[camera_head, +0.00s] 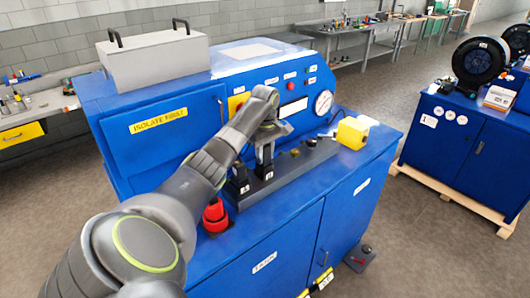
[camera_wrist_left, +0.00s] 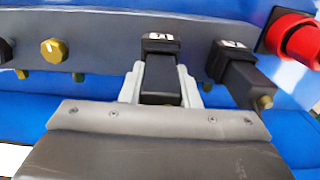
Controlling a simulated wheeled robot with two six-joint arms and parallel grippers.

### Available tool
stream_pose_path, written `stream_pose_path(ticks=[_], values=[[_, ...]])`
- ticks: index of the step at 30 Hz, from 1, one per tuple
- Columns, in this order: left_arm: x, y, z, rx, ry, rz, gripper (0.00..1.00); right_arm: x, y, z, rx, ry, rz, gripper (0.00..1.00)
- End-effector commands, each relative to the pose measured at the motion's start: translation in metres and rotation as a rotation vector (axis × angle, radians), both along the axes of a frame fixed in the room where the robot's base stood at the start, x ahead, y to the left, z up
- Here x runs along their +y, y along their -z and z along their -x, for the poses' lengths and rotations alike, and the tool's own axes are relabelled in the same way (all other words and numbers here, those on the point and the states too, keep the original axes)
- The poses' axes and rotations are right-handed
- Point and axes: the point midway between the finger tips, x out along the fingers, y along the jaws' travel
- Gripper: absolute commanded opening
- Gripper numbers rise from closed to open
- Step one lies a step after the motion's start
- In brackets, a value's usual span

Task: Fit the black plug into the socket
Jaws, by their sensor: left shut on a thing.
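My left gripper (camera_head: 264,157) is shut on a black plug (camera_wrist_left: 160,78), with one pale finger on each side of its body. In the head view the held plug (camera_head: 264,173) stands upright at the grey rail (camera_head: 300,168). I cannot tell whether it is fully seated there. A second black block with a white label (camera_head: 241,181) stands beside it, nearer the red part. It also shows right of the fingers in the wrist view (camera_wrist_left: 236,68), with a brass end. My right gripper is not in view.
A red connector (camera_head: 215,216) stands at the rail's near end. A yellow box (camera_head: 354,132) sits at its far end. The blue cabinet (camera_head: 165,128) with a gauge (camera_head: 323,102) rises behind. The blue top right of the rail is clear.

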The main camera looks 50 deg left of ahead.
Motion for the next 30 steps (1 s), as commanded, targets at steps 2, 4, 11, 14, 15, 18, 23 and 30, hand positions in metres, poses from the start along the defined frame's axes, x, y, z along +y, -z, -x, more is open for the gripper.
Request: stream_pose_path(ticks=[2,4,11,14,15,18,23,30], values=[[0.000,0.002,0.000,0.001,0.000,0.000,0.01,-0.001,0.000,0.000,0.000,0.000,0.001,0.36],[0.000,0.004,0.000,0.001,0.000,0.000,0.01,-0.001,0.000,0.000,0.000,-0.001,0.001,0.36],[0.000,0.009,0.000,0.000,0.000,0.000,0.01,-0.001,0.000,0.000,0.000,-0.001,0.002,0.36],[0.000,0.012,0.000,0.000,0.000,0.000,0.01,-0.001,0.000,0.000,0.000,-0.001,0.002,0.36],[0.000,0.013,0.000,-0.001,0.000,0.000,0.01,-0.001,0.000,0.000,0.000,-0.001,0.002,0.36],[0.000,0.016,0.000,0.000,0.000,0.000,0.01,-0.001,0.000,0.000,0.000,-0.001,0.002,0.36],[0.000,0.016,0.000,0.002,0.000,0.000,0.50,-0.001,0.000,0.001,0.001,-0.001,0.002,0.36],[0.000,0.015,0.000,0.001,0.000,0.000,0.54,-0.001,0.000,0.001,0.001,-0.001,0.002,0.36]])
